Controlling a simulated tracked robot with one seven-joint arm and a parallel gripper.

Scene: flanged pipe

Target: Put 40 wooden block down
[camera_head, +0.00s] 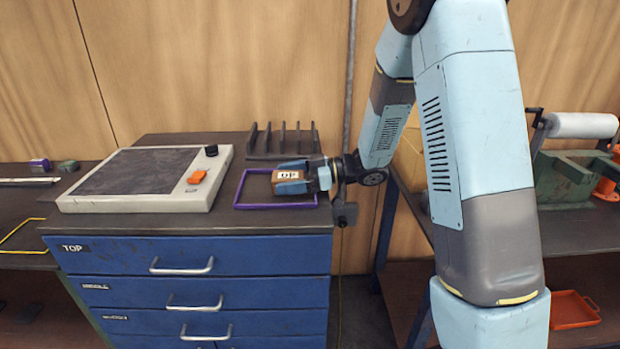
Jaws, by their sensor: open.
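The wooden block (287,175) is brown with a white label on top; the label's number is too small to read surely. It sits within the purple rectangular frame (237,196) on the dark top of the blue drawer cabinet (190,258). My gripper (290,179) reaches in from the right, low over the frame, with its light blue fingers on either side of the block. The jaws are open. Whether a finger still touches the block cannot be told. The fingers and wrist hide the right part of the frame.
A grey panel device (130,172) with an orange piece (197,177) and a black knob stands left of the frame. A dark slotted rack (282,140) stands behind it. Cabinet top's front strip is clear.

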